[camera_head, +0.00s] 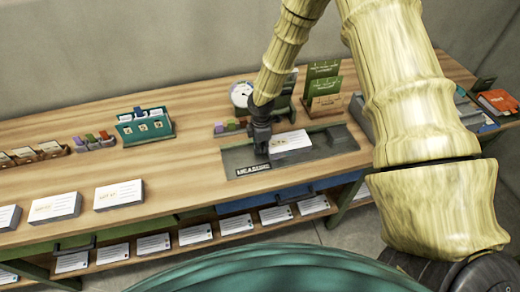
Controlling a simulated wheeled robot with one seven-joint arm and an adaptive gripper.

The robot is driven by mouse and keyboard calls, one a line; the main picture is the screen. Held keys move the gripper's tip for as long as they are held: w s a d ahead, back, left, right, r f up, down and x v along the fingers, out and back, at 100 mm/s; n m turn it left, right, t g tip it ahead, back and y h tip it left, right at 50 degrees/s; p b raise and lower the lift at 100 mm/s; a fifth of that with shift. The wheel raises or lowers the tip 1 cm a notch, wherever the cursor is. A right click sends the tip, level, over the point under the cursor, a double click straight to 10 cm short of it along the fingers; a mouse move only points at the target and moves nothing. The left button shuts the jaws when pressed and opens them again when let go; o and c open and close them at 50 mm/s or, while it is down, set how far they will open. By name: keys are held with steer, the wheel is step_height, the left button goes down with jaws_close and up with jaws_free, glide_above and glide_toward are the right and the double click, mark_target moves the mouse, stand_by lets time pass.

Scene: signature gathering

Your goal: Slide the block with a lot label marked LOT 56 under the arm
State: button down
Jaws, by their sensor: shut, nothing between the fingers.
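My gripper (262,150) is shut and empty, pointing down over the dark grey tray (240,157) in the middle of the table. A white block (290,141) with a printed label lies on this tray, just right of my gripper; I cannot tell whether they touch. More white labelled blocks stand at the left front: one (119,195) nearest the tray, one (55,207) beside it and one (8,217) cut by the left edge. Their lot numbers are too small to read surely. A green upright part (285,95) stands behind the tray, partly hidden by my arm.
A round dial (241,94) and a green card stand (323,88) are behind the tray. A teal holder (145,127) stands back left. Labelled packs (236,225) line a lower shelf. The table between the left blocks and the tray is clear.

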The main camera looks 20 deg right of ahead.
steer(key=shift+d, duration=0.65)
steer(key=a, duration=0.3)
steer(key=shift+w+a, duration=0.2)
steer(key=shift+a, duration=0.15)
steer(key=shift+w+a+r, duration=0.1)
steer(key=shift+a+r, duration=0.05)
steer(key=shift+r, duration=0.15)
step_height(320, 180, up, 9)
steer(key=b, duration=0.3)
steer(key=shift+r, duration=0.2)
